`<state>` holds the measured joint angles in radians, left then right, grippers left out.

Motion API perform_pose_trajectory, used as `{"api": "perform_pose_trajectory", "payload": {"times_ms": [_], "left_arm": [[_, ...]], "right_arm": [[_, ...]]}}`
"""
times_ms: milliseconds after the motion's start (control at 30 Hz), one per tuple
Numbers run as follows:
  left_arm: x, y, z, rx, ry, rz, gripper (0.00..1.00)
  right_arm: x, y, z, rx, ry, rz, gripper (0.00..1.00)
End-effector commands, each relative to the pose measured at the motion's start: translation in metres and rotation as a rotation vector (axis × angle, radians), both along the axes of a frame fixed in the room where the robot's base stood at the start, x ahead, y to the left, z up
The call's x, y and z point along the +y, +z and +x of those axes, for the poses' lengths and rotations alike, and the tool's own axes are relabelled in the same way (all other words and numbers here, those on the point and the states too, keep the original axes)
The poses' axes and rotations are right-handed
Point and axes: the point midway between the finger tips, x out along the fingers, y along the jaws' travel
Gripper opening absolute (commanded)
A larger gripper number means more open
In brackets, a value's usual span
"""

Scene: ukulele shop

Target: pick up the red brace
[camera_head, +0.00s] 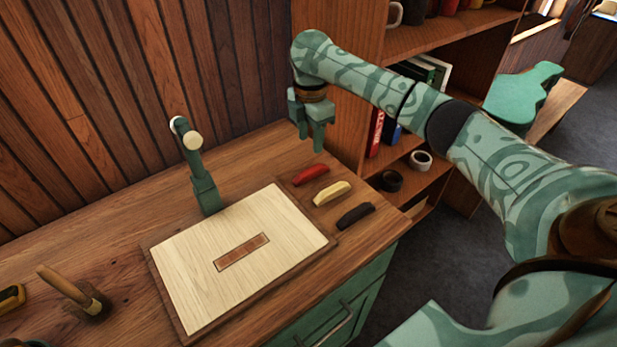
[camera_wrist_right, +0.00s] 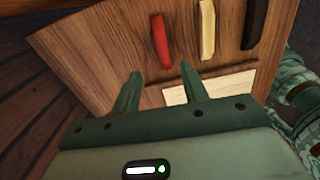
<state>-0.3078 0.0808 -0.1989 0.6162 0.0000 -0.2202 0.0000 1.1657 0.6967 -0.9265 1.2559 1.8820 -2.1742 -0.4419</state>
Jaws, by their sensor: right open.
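The red brace (camera_head: 310,175) lies on the wooden workbench, the farthest back of a row of three braces. It also shows in the right wrist view (camera_wrist_right: 161,41), ahead of my fingertips. My right gripper (camera_head: 318,146) is open and empty, fingers pointing down, above and just behind the red brace and apart from it. Its two fingers (camera_wrist_right: 158,72) also show in the wrist view. A cream brace (camera_head: 332,193) and a dark brace (camera_head: 355,215) lie beside the red one. My left gripper is not in view.
A pale wooden panel (camera_head: 187,262) with a brown rectangle in its middle lies left of the braces. A green post-like tool (camera_head: 206,193) stands behind it. A shelf unit (camera_head: 437,42) stands at the right, and a plank wall (camera_head: 110,90) rises behind the bench.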

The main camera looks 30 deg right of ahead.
Motion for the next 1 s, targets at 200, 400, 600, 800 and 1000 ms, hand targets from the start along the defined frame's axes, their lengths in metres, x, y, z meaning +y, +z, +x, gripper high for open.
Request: {"api": "perform_pose_trajectory", "payload": {"times_ms": [200, 400, 600, 800, 1000], "left_arm": [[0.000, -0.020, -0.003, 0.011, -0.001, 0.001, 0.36], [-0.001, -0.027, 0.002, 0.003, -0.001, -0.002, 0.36], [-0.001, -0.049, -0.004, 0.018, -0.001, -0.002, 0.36], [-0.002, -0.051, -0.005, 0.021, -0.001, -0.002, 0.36], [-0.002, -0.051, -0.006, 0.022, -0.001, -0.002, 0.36]], "right_arm": [[0.000, -0.039, 0.000, 0.001, -0.001, 0.002, 0.44], [0.000, -0.051, -0.001, 0.000, -0.001, 0.001, 0.44], [-0.001, -0.087, -0.007, 0.003, -0.001, 0.002, 0.44], [-0.001, -0.093, -0.006, -0.003, -0.002, 0.000, 0.44], [-0.001, -0.092, -0.006, -0.004, -0.002, 0.000, 0.16]]}}
